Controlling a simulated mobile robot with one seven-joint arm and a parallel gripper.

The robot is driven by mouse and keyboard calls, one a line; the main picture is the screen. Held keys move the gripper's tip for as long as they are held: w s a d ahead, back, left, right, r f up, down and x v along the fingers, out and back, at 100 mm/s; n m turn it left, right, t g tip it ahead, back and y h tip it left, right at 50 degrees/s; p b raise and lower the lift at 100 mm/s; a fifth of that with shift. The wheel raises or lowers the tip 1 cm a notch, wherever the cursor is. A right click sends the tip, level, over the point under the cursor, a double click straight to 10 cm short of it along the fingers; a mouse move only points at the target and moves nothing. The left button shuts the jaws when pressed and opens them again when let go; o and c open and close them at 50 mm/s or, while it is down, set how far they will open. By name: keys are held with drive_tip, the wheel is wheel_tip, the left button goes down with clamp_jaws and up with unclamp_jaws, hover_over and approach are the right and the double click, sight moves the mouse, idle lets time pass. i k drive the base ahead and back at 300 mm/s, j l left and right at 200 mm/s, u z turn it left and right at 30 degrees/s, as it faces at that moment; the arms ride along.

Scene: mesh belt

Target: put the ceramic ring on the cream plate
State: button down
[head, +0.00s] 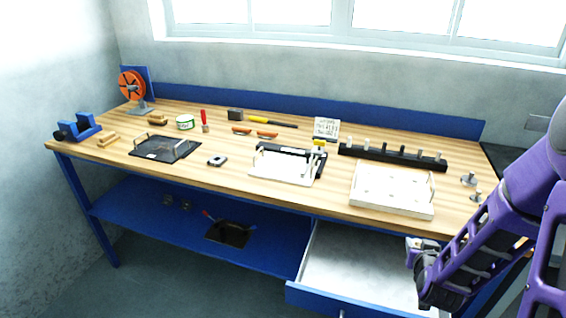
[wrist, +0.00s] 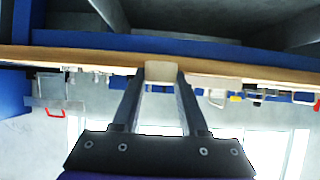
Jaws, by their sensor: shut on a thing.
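My gripper (wrist: 160,75) is shut on a pale beige piece (wrist: 160,68), which sits between the fingertips in the wrist view. I take it for the ceramic ring; its hole does not show. In the head view my gripper (head: 416,246) is low at the right, by the bench's front edge and above the open drawer. Two pale flat pieces lie on the bench: a smaller one with wire handles (head: 275,172) at the middle and a larger rimmed one (head: 392,205) at the right. I cannot tell for sure which is the cream plate.
A dark plate with handles (head: 165,149) lies at the left. A black rail with several pegs (head: 393,157) stands behind the larger pale piece. An open drawer (head: 350,265) juts out below the bench. Bare wood (head: 215,180) shows along the front left.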

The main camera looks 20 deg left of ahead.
sight(277, 164)
drive_tip(key=j+z, duration=0.1)
drive_tip(key=j, duration=0.35)
drive_tip(key=k+j+z, duration=0.1)
drive_tip(key=j, duration=0.3)
drive_tip(key=j+z, duration=0.15)
drive_tip(key=j, duration=0.3)
drive_tip(key=k+j+z, duration=0.1)
drive_tip(key=j, duration=0.3)
drive_tip(key=k+j+z, duration=0.1)
drive_tip(key=j, duration=0.3)
